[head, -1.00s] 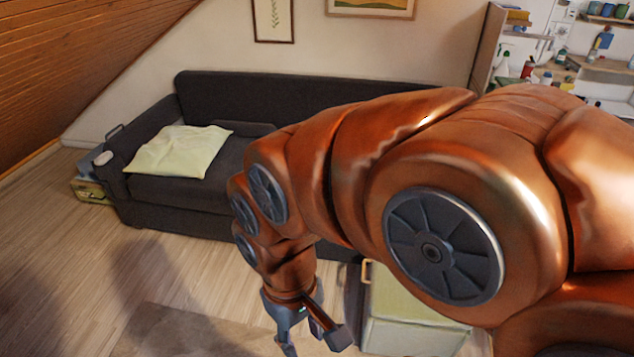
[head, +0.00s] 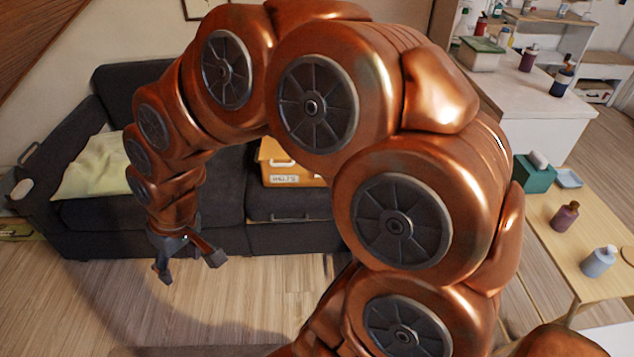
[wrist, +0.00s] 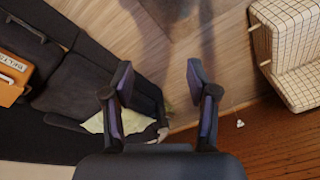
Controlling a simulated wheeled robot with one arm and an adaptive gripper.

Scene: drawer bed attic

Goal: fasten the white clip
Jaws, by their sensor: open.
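I cannot pick out the white clip with certainty. A small white piece (wrist: 240,123) shows in the wrist view against the brown wooden surface, at the end of a thin line; it is too small to tell what it is. My gripper (head: 190,264) points down in front of the sofa, open and empty.
A pale yellow-green cushion (head: 95,172) lies on the sofa. An orange labelled box (head: 290,165) stands on it farther right. A wooden table (head: 548,225) with bottles stands at right. A checked piece of furniture (wrist: 288,50) shows in the wrist view. Open floor lies before the sofa.

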